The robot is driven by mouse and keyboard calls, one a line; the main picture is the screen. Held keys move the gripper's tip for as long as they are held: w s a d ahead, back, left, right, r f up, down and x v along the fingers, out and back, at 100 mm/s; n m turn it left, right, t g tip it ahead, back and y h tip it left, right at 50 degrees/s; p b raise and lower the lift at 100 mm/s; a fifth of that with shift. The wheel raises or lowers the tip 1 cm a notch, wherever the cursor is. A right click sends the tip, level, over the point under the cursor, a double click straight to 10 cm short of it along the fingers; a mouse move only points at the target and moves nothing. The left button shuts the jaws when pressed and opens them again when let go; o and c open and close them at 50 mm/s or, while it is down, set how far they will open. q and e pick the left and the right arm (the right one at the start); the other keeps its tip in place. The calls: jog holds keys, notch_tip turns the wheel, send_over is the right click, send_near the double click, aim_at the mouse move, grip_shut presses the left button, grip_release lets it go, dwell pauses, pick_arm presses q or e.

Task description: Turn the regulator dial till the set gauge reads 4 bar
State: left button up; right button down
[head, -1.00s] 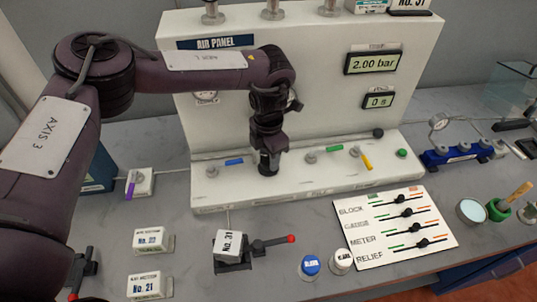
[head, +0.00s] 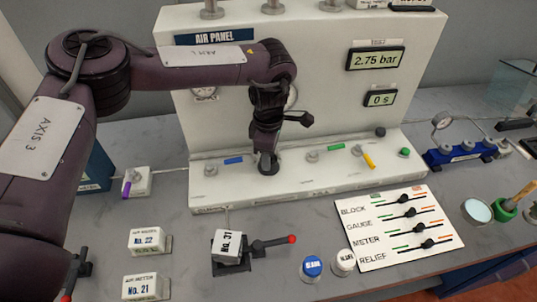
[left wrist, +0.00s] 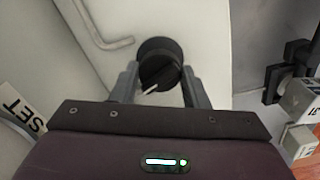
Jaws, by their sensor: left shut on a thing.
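The black regulator dial (head: 269,168) sits on the white ledge of the air panel (head: 330,120). My left gripper (head: 268,155) points down over it and is shut on it. In the left wrist view the dial (left wrist: 158,62) has a white pointer mark, and my left gripper's two fingers (left wrist: 160,84) lie on either side of it. The upper digital display (head: 375,58) reads 2.75 bar. A round gauge (head: 292,96) is mostly hidden behind my wrist. A SET label (left wrist: 24,115) shows at the left of the wrist view. My right gripper is not in view.
The lower display (head: 380,98) reads 0 s. Blue (head: 233,160), green (head: 336,147) and yellow (head: 368,159) levers stand along the ledge beside the dial. A slider board (head: 400,250), a No. 31 block (head: 227,246) and small labelled boxes (head: 150,242) lie in front.

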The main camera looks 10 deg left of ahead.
pick_arm(q)
jog(key=shift+w+r+m, duration=0.1)
jog(key=shift+m, duration=2.1)
jog(key=o, duration=1)
jog(key=shift+r+b, duration=0.35)
notch_tip(320, 180, up, 7)
jog(key=shift+r+b, duration=0.1)
jog(key=shift+b, duration=0.7)
